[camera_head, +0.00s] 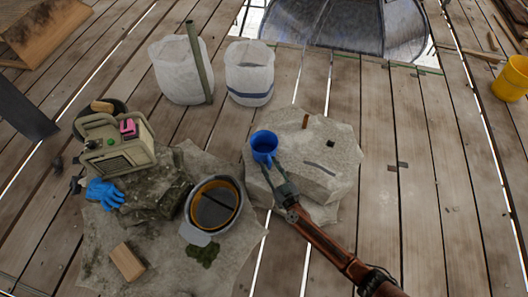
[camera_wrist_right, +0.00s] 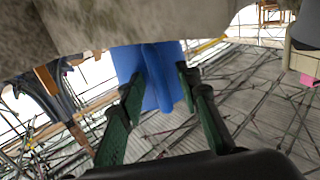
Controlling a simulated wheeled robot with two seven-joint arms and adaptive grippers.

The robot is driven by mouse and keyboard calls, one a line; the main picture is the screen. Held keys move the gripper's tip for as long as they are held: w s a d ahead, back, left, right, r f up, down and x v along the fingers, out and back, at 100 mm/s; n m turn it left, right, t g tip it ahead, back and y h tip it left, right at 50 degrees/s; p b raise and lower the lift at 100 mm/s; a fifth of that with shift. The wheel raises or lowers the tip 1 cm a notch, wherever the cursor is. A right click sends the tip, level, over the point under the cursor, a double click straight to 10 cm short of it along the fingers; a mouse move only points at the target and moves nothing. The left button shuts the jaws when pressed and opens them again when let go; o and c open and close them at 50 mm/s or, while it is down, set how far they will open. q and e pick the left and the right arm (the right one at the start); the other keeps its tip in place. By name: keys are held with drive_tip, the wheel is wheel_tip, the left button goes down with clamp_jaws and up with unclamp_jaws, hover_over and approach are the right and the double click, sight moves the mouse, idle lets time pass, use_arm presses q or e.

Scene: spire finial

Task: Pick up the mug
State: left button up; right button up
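The blue mug (camera_head: 264,146) stands upright at the left edge of a pale stone block (camera_head: 330,160) in the head view. My right gripper (camera_head: 274,176) reaches up from the lower right, its fingertips right at the mug's near side. In the right wrist view the mug (camera_wrist_right: 126,64) appears upside down, its handle facing the camera between the two green fingers of the right gripper (camera_wrist_right: 159,84). The fingers are apart, with a gap around the handle; whether either touches it I cannot tell. My left gripper is not in view.
Left of the block are a grey helmet-like bowl (camera_head: 196,236), a blue glove (camera_head: 104,193), a beige radio-like box (camera_head: 115,147) and a wooden block (camera_head: 127,262). Two white sacks (camera_head: 249,68) stand behind. A yellow bucket (camera_head: 510,80) is at far right. Planks right of the block are mostly clear.

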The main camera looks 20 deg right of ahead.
drive_tip(key=shift+c, duration=0.6)
clamp_jaws()
